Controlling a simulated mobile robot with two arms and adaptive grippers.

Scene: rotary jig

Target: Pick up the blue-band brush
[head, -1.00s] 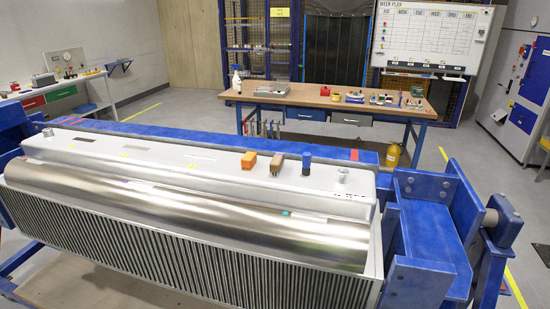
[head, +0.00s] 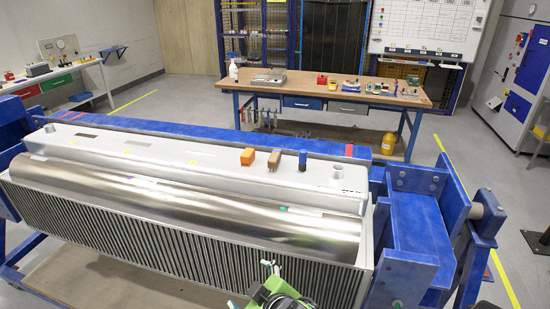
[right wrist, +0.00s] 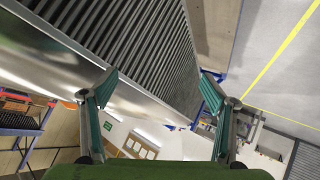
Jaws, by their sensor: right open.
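I cannot make out a brush with a blue band for certain. My right gripper (head: 270,268) shows at the bottom edge of the head view, in front of the ribbed face and well short of these things. In the right wrist view its two teal-padded fingers (right wrist: 160,88) are spread apart with nothing between them. My left gripper is not in view.
The long metal workpiece (head: 190,205) lies in a blue frame (head: 420,220) with upright plates at the right. Behind it, a wooden workbench (head: 310,84) carries several small items, including a white bottle (head: 233,71).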

